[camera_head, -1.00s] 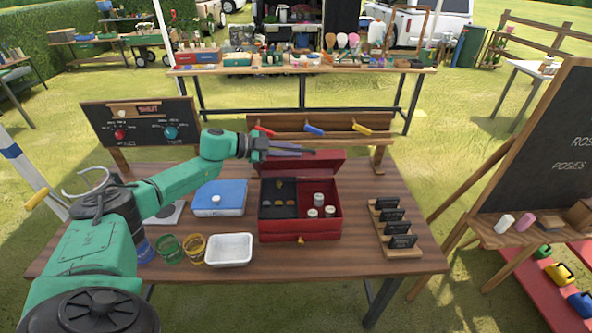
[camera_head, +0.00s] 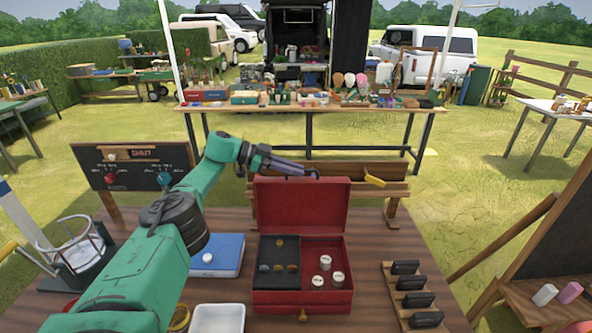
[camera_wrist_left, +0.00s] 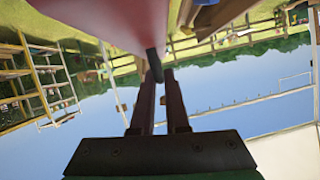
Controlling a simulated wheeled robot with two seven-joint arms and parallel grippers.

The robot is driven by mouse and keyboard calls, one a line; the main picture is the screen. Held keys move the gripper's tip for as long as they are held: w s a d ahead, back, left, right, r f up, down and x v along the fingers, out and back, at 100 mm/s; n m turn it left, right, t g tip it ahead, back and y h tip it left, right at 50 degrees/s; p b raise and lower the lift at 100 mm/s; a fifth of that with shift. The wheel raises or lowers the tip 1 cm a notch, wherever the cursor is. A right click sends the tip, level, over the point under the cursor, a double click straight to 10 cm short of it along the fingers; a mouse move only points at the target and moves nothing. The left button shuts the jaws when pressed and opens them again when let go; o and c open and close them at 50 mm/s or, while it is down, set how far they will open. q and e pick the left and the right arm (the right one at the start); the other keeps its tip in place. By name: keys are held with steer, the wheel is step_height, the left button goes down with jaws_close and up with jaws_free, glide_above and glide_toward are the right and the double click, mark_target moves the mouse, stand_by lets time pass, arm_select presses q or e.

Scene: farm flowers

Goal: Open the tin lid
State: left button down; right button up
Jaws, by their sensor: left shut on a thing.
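The red tin (camera_head: 345,295) stands on the wooden table with its lid (camera_head: 300,206) raised steeply at the back, its inside facing me. Inside are a dark tray (camera_head: 280,247) with several coins on the left and several pale rolls (camera_head: 325,262) on the right. My left gripper (camera_head: 308,172) is at the lid's top edge, reaching over it from the left. In the left wrist view my left gripper (camera_wrist_left: 160,85) is closed on a small dark knob (camera_wrist_left: 154,62) against the red lid (camera_wrist_left: 115,20). My right gripper is out of view.
A blue box (camera_head: 228,256) and a white tray (camera_head: 217,320) stand left of the tin. A rack of black cards (camera_head: 407,283) stands to the right. Behind the lid is a wooden rack with a yellow-handled tool (camera_head: 374,181). Bare table lies between tin and card rack.

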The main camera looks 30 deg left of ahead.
arm_select(q)
steer(key=shift+w+a+f, duration=0.25)
steer(key=shift+w+f, duration=0.05)
steer(key=shift+w, duration=0.05)
steer(key=c, duration=0.9)
jaws_free()
steer(key=shift+w, duration=0.1)
